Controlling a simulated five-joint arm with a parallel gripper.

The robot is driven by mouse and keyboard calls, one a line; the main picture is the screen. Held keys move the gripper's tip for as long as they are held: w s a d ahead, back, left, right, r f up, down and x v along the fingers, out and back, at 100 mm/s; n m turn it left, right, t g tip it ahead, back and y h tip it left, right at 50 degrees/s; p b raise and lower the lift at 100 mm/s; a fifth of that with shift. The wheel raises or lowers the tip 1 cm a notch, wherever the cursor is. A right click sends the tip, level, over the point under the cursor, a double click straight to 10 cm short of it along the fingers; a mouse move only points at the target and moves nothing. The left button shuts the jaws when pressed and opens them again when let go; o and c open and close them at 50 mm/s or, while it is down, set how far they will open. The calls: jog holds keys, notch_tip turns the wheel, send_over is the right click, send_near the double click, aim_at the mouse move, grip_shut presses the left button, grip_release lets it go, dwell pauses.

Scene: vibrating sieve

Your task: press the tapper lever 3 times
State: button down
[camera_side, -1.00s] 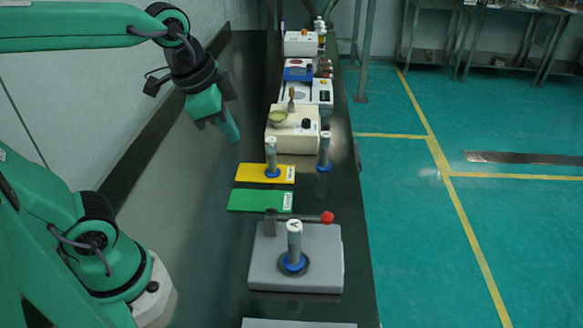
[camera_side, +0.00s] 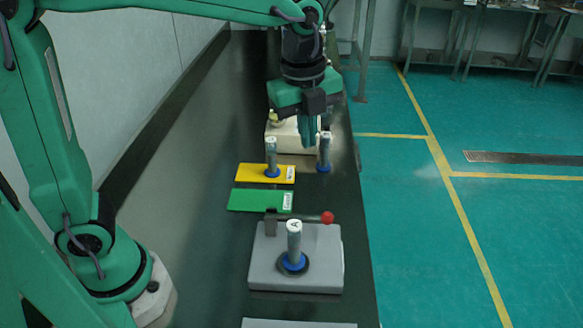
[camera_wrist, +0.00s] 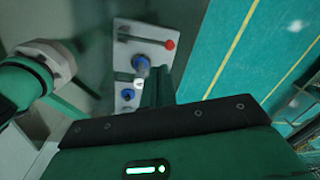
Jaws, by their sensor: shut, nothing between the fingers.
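The tapper lever (camera_side: 300,216) is a thin bar with a red ball knob (camera_side: 327,217) at its right end, held by a dark post on a grey box (camera_side: 265,272). A grey tube marked A (camera_side: 294,243) with a blue collar stands upright on the box in front of the lever. My gripper (camera_side: 308,145) is shut and empty, pointing down well behind the lever, beside the right-hand tube. In the wrist view the lever (camera_wrist: 145,40) and red knob (camera_wrist: 170,44) show beyond the fingers, apart from them.
A tube (camera_side: 271,157) stands on a yellow pad (camera_side: 246,172), with a green pad (camera_side: 250,200) nearer. Another tube (camera_side: 323,153) stands on the bench by my fingers. A cream machine (camera_side: 280,137) is partly hidden behind my gripper. The bench left of the pads is clear.

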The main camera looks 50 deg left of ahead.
aim_at(328, 214)
jog(key=w+d+m, duration=0.1)
jog(key=d+f+m, duration=0.1)
jog(key=d+m, duration=0.1)
jog(key=w+d+f+m+g, duration=0.1)
jog(key=m, duration=0.1)
jog(key=shift+w+d, duration=0.15)
jog(key=shift+w, duration=0.15)
jog(key=shift+f, duration=0.1)
notch_tip(328, 214, down, 14)
jog(key=shift+r, duration=0.1)
dwell(0.8)
dwell(0.3)
